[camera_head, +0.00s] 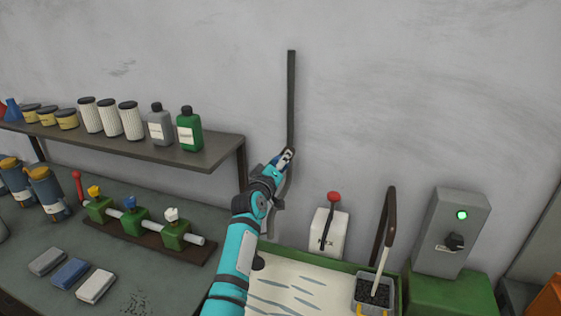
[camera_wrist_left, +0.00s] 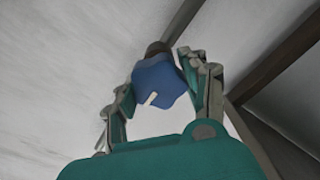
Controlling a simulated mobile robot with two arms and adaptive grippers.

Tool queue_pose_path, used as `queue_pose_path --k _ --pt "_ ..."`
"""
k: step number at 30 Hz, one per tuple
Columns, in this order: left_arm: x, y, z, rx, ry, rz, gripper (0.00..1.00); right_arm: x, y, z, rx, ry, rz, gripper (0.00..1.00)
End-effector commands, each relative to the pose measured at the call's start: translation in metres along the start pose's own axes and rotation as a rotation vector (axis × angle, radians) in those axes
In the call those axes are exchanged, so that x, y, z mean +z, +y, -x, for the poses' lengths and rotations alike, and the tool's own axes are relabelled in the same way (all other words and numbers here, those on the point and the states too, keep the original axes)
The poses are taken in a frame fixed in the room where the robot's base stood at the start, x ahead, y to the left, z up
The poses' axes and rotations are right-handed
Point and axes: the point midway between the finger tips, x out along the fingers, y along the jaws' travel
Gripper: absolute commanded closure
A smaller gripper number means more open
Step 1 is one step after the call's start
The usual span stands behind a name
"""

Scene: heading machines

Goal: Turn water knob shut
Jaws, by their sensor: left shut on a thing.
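The water knob (camera_wrist_left: 157,84) is a blue lobed knob with a short white mark, sitting at a dark pipe (camera_wrist_left: 184,27) on the wall. The vertical pipe also shows in the head view (camera_head: 291,95). My left gripper (camera_head: 286,156) reaches up to the wall at the pipe. In the left wrist view its fingers stand on both sides of the knob, and it is shut on it. In the head view the gripper mostly hides the knob. My right gripper is not in view.
A wall shelf (camera_head: 215,158) with bottles and jars stands to the left. Below are a green valve rack (camera_head: 135,222), a white box with a red-topped lever (camera_head: 328,230), a green-rimmed tray (camera_head: 300,254) and a grey switch box with a green light (camera_head: 450,235). The wall right of the pipe is clear.

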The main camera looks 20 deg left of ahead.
Motion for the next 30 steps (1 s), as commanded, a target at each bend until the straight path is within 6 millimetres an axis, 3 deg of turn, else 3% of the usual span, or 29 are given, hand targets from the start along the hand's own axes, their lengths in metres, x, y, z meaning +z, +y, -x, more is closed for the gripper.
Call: queue_pose_path --k 17,18,24,30 --pt "0.0013 -0.0020 0.0002 -0.003 -0.003 0.036 0.87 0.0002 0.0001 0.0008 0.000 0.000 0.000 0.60" --pt "0.0013 -0.0020 0.0002 -0.003 -0.003 0.036 0.54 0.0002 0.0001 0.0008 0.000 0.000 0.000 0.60" --pt "0.0008 -0.0015 0.0001 -0.002 -0.002 0.035 0.29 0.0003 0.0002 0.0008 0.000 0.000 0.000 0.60" --pt "0.0003 -0.0009 0.0001 -0.001 -0.001 0.034 0.29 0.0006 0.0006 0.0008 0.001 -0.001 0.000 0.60"
